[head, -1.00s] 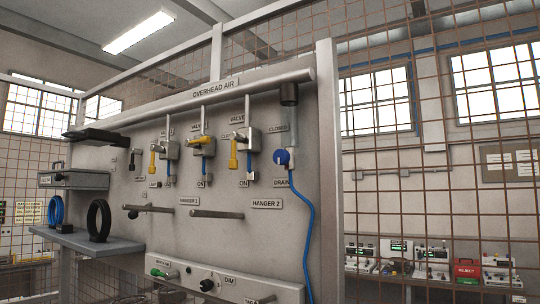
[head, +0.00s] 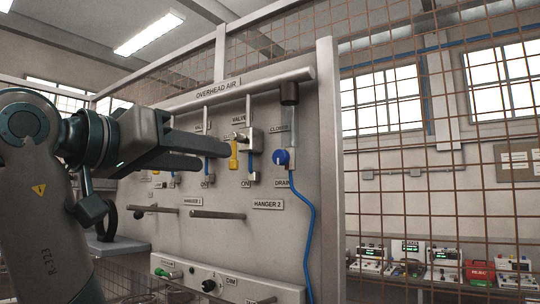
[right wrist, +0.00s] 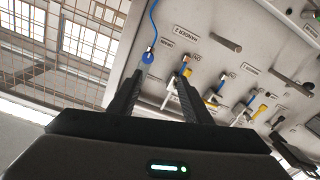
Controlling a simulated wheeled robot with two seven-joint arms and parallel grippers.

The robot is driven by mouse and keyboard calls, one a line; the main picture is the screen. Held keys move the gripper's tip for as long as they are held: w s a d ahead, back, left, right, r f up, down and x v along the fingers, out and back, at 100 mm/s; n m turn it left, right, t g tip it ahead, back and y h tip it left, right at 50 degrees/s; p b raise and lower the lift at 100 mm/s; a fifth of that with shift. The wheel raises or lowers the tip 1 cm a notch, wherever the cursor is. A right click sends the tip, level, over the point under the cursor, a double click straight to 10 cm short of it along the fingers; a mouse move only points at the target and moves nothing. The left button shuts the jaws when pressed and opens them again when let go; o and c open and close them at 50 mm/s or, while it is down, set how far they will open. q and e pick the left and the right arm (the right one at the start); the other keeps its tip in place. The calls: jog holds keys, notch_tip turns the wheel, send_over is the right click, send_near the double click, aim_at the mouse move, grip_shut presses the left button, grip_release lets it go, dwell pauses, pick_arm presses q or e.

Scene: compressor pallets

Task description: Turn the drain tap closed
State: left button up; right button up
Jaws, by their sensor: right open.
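The drain tap is a round blue knob (head: 281,157) on the grey panel, under a clear tube with a dark top. A CLOSED label (head: 279,129) sits above it and a DRAIN label (head: 283,183) below it. I cannot tell which way the tap is turned. A blue hose (head: 309,225) runs down from it. My right gripper (head: 214,156) is open and empty, left of the tap and apart from it. In the right wrist view the knob (right wrist: 148,57) shows just beyond the two fingertips (right wrist: 160,78). My left gripper is not in view.
A yellow-handled valve (head: 234,154) stands close left of the tap, by my right fingers. Hanger pegs (head: 217,214) stick out below. A post (head: 328,170) edges the panel at right, with wire mesh beyond. The panel right of the tap is clear.

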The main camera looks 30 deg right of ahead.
jog(key=s+r, duration=0.1)
jog(key=s+m, duration=0.1)
jog(key=s, duration=0.1)
jog(key=shift+a+r+g, duration=0.1)
jog(key=shift+r+g, duration=0.2)
jog(key=shift+r, duration=0.1)
jog(key=shift+w, duration=0.15)
jog(key=p, duration=0.7)
send_near(278, 156)
jog(key=x, duration=0.6)
jog(key=shift+w+d, duration=0.1)
jog(key=shift+d, duration=0.2)
jog(key=shift+w+d, duration=0.25)
jog(key=shift+d, duration=0.25)
jog(key=shift+f, duration=0.1)
